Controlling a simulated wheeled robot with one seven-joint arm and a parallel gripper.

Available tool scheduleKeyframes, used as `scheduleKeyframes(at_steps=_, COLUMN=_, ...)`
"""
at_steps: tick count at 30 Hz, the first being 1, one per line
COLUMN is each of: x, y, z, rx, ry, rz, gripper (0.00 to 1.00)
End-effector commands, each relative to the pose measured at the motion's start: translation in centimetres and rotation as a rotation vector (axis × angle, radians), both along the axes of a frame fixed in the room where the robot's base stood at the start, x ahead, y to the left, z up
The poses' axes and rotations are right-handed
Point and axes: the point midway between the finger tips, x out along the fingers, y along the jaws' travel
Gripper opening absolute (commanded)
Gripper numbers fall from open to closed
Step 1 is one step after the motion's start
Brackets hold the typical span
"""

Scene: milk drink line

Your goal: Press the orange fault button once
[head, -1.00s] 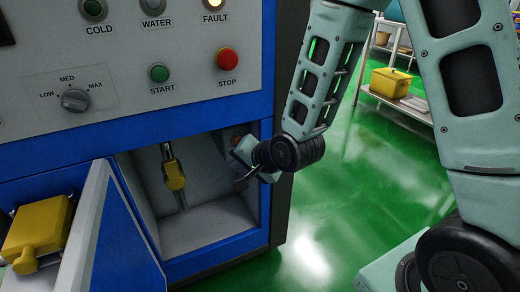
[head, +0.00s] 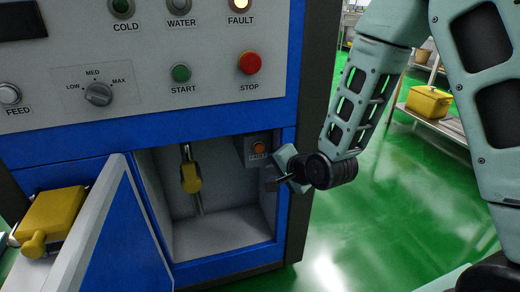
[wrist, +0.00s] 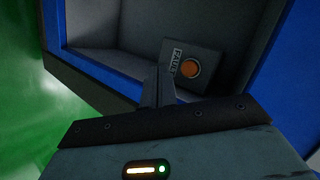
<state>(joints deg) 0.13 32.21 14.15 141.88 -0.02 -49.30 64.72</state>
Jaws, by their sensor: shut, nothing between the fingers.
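The orange fault button (head: 259,146) sits on a small grey box (head: 254,156) on the right inner wall of the open lower compartment. In the wrist view the orange button (wrist: 190,68) shows beside a label, just beyond and to the right of my fingertips. My gripper (head: 272,186) is shut and empty at the right edge of the compartment opening, below and right of the button in the head view. The shut fingers also show in the wrist view (wrist: 160,75). They look apart from the button; the exact gap is hard to tell.
A lever with a yellow handle (head: 190,178) stands inside the compartment. Above are the red STOP button (head: 249,63), green START button (head: 181,73) and a lit FAULT lamp (head: 241,5).

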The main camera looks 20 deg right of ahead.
Motion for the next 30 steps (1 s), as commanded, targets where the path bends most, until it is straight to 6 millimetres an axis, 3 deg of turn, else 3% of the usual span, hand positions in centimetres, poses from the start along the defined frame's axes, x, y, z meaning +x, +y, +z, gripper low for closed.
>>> scheduleKeyframes(at_steps=9, x=4.4, y=-0.1, z=0.1, rx=-0.001, ry=-0.001, rz=-0.002, gripper=0.00)
scheduleKeyframes(at_steps=15, x=6.2, y=-0.1, z=0.0, rx=-0.001, ry=0.000, rz=-0.001, gripper=0.00)
scheduleKeyframes(at_steps=30, x=6.8, y=-0.1, z=0.0, rx=-0.001, ry=0.000, rz=-0.001, gripper=0.00)
